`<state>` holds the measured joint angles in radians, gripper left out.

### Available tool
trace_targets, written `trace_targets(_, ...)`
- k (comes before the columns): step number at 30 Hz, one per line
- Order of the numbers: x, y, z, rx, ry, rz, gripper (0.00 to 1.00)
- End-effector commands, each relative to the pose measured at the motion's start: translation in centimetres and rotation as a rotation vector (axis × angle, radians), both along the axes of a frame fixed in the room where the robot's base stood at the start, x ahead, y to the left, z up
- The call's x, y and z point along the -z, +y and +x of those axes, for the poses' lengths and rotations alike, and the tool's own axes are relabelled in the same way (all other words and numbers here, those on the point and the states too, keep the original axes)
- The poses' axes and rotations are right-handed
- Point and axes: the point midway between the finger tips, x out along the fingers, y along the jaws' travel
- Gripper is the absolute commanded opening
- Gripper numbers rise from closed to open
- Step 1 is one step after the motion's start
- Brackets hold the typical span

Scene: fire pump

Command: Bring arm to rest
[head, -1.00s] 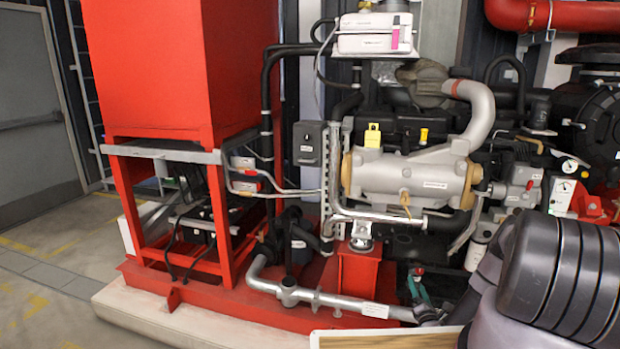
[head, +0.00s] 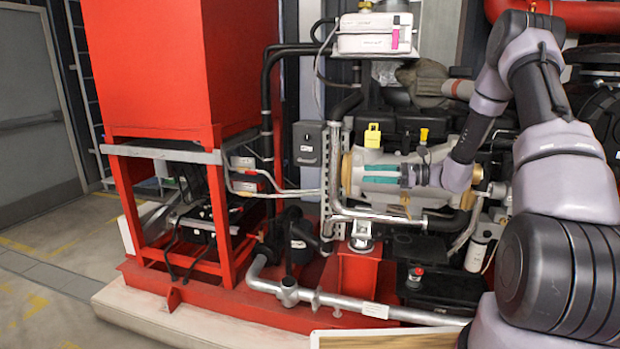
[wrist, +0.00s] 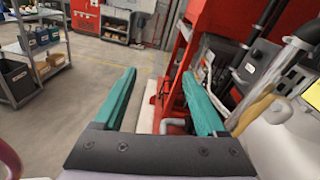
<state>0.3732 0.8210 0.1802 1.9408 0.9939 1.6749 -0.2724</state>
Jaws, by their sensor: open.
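My gripper (head: 380,174) is in the middle right of the head view, with its two teal fingers pointing left. It is in front of the silver engine cylinder (head: 353,196); I cannot tell how far from it. In the wrist view my gripper (wrist: 160,98) is open, with the fingers wide apart and nothing between them. My arm rises at the right of the head view and bends down to the gripper.
A red tank on a red frame (head: 155,70) stands at the left. A silver pipe (head: 340,303) runs low along the red base. The wrist view shows open floor (wrist: 75,105), a shelf rack (wrist: 35,50) and a dark bin (wrist: 14,80).

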Motion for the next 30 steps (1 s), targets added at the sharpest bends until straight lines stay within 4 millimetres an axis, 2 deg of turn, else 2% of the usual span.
trace_targets(1,-2.1,0.8,-1.4,-0.052,-0.043,-0.067,0.73)
trace_targets(3,-4.1,1.6,-3.3,-0.119,-0.091,-0.158,0.73)
trace_targets(7,-7.3,2.7,-7.1,-0.231,-0.187,-0.329,0.73)
trace_targets(13,-11.3,2.9,-13.1,-0.369,-0.346,-0.597,0.73)
trace_targets(20,-15.0,1.5,-19.4,-0.475,-0.548,-0.904,0.73)
trace_targets(30,-19.4,-2.5,-27.4,-0.526,-0.874,-1.342,0.73)
